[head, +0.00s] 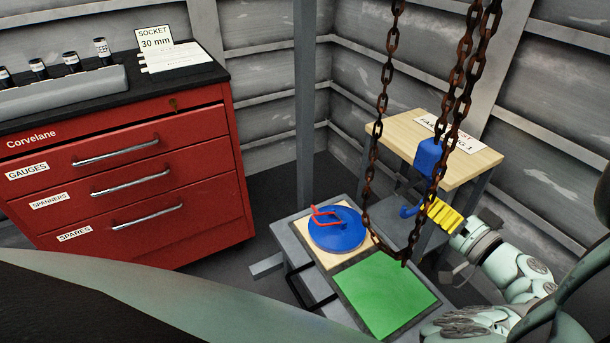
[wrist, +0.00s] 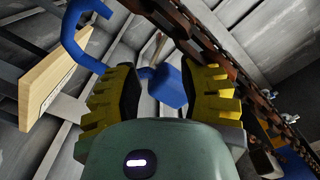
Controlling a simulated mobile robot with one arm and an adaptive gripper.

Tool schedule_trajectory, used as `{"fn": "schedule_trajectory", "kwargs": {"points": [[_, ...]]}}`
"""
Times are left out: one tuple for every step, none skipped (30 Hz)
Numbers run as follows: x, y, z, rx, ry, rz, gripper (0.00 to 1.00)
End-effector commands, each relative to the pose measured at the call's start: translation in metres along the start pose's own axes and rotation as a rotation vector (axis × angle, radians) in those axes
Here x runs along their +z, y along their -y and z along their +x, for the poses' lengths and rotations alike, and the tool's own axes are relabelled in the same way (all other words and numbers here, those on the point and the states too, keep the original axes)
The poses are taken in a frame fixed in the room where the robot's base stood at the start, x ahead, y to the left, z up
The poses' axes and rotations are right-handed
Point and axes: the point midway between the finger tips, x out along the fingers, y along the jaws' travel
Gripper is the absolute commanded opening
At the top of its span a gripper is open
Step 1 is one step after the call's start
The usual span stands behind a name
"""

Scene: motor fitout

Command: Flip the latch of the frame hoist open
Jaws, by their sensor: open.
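The hoist's rusty chains (head: 470,70) hang from above in front of the wood-topped table. A blue hoist block (head: 430,157) shows behind a chain, with a blue hook (head: 410,212) below it. The wrist view shows the blue block (wrist: 168,85) beyond the jaws and the curved hook (wrist: 78,40) at upper left. A thin brown piece (wrist: 155,48) shows above the block; I cannot tell if it is the latch. My yellow-fingered gripper (head: 440,213) is beside the hook, open. Its jaws (wrist: 160,90) hold nothing, and the block shows in the gap between them.
A low bench carries a green mat (head: 385,295) and a blue disc (head: 337,232) with a red handle (head: 325,214). The wood-topped table (head: 470,167) stands behind the chains. A red drawer cabinet (head: 130,185) stands at left. One chain loops low over the bench.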

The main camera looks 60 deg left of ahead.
Motion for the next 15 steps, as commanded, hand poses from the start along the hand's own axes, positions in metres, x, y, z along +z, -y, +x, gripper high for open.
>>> {"fn": "schedule_trajectory", "kwargs": {"points": [[-0.002,0.004,0.013,-0.008,0.004,0.000,0.41],[-0.002,0.004,0.019,-0.008,0.005,-0.002,0.41],[-0.001,0.004,0.028,-0.010,0.007,0.000,0.41],[-0.002,0.003,0.033,-0.008,0.005,0.000,0.41],[-0.002,0.003,0.037,-0.006,0.005,-0.001,0.41],[-0.002,0.003,0.044,-0.007,0.006,-0.001,0.41],[-0.001,0.003,0.050,-0.007,0.007,-0.001,0.41],[-0.001,0.003,0.054,-0.005,0.006,0.000,0.41],[0.000,0.002,0.059,-0.006,0.004,0.002,0.41],[-0.001,0.002,0.063,-0.007,0.004,0.001,0.41],[-0.001,0.002,0.067,-0.006,0.004,-0.001,0.41],[-0.001,0.002,0.073,-0.004,0.004,-0.001,0.41],[0.000,0.003,0.077,-0.004,0.005,0.000,0.41],[0.000,0.002,0.080,-0.006,0.005,0.000,0.41],[-0.001,0.002,0.083,-0.006,0.004,-0.002,0.41]]}}
